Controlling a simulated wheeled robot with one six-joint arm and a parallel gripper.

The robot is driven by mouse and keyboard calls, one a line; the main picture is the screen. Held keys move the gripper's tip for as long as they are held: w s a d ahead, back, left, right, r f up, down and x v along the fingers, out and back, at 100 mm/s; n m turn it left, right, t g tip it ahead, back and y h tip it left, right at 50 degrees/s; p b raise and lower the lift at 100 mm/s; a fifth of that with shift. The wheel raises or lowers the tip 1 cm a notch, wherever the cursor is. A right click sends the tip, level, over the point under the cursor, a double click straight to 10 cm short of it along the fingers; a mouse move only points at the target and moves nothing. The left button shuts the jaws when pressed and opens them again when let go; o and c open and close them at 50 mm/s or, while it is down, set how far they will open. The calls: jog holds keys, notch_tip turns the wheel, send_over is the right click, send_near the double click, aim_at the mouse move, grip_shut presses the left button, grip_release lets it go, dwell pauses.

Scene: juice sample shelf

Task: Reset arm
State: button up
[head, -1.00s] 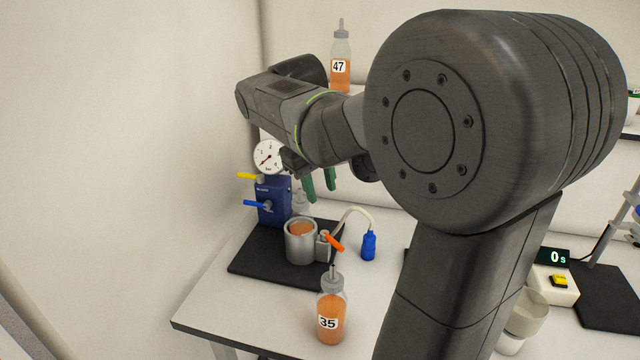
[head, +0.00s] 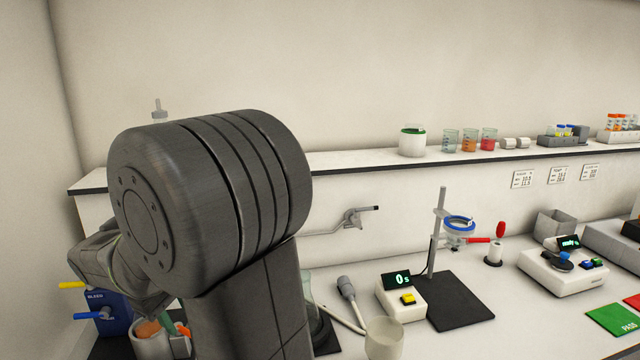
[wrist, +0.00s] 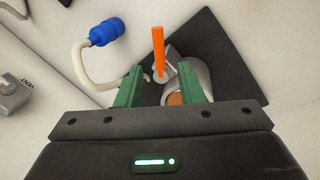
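My gripper (wrist: 163,90) shows in the wrist view with its two green fingers spread apart and nothing between them. Beyond the fingers is a steel cup (wrist: 200,82) with orange juice in it, and a valve with an orange lever (wrist: 158,50). The cup also shows in the head view (head: 150,343), low at the left. My arm hides much of that area in the head view, and my fingers are hidden there.
A blue device (head: 103,312) with yellow and blue levers stands at the left. A blue-ended hose (wrist: 106,32) lies by the cup. A timer (head: 402,298), a ring stand (head: 437,235) and a beaker (head: 384,338) stand right of my arm. The back shelf (head: 350,158) holds jars.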

jog(key=shift+w+d+f, duration=0.1)
jog(key=shift+w+f, duration=0.05)
jog(key=shift+f, duration=0.65)
jog(key=shift+w+d+f, duration=0.1)
jog(key=shift+w+f, duration=0.05)
jog(key=shift+f, duration=0.6)
notch_tip(320, 180, up, 13)
jog(key=s+a, duration=0.1)
jog(key=s, duration=0.1)
jog(key=f, duration=0.4)
jog(key=w+f, duration=0.1)
jog(key=f, duration=0.3)
jog(key=w+d+f, duration=0.1)
jog(key=f, duration=0.4)
jog(key=shift+f, duration=0.1)
jog(key=shift+w+d+n+y, duration=0.1)
jog(key=shift+w+n+y, duration=0.1)
jog(key=shift+n, duration=0.9)
jog(key=shift+w+d+n+y, duration=0.1)
jog(key=shift+w+n+y, duration=0.1)
jog(key=shift+n, duration=0.9)
jog(key=shift+r, duration=0.2)
